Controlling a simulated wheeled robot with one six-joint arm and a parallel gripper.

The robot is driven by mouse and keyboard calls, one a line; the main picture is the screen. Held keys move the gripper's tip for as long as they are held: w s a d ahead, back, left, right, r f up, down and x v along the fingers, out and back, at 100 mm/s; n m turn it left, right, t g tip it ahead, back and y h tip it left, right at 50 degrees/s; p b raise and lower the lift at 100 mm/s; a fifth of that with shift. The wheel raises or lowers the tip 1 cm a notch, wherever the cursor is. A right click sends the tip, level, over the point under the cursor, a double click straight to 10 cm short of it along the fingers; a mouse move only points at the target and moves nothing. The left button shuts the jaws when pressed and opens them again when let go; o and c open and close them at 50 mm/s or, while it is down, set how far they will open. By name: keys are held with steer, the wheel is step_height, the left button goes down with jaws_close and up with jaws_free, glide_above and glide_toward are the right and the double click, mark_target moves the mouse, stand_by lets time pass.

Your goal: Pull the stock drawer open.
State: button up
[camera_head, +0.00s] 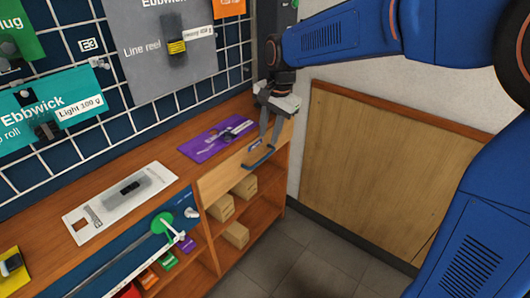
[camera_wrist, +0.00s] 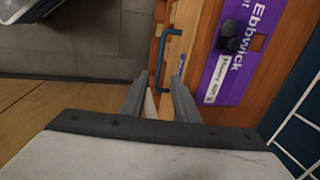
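The stock drawer (camera_head: 222,180) has a light wood front below the counter edge and looks shut, flush with the cabinet. Its blue bar handle (camera_head: 262,158) sticks out at the right part of the front. In the wrist view the handle (camera_wrist: 157,55) runs up the picture, and its near end lies between my fingertips in the picture. My gripper (camera_head: 270,135) points down over the handle. Its two fingers (camera_wrist: 160,85) are apart, so it is open. I cannot tell how far above the handle the fingertips are; no grip on it shows.
A purple card (camera_head: 215,138) with a small dark part lies on the counter (camera_head: 190,152) beside the drawer. Cardboard boxes (camera_head: 236,234) stand on the shelves below. A wooden panel (camera_head: 360,170) leans at the right wall. The grey floor (camera_head: 300,260) before the drawer is clear.

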mark_target(264, 157)
steer(key=f, duration=0.6)
steer(key=w+a+f, duration=0.1)
steer(key=f, duration=0.1)
steer(key=shift+a+f, duration=0.1)
steer(key=shift+f, duration=0.3)
jaws_close()
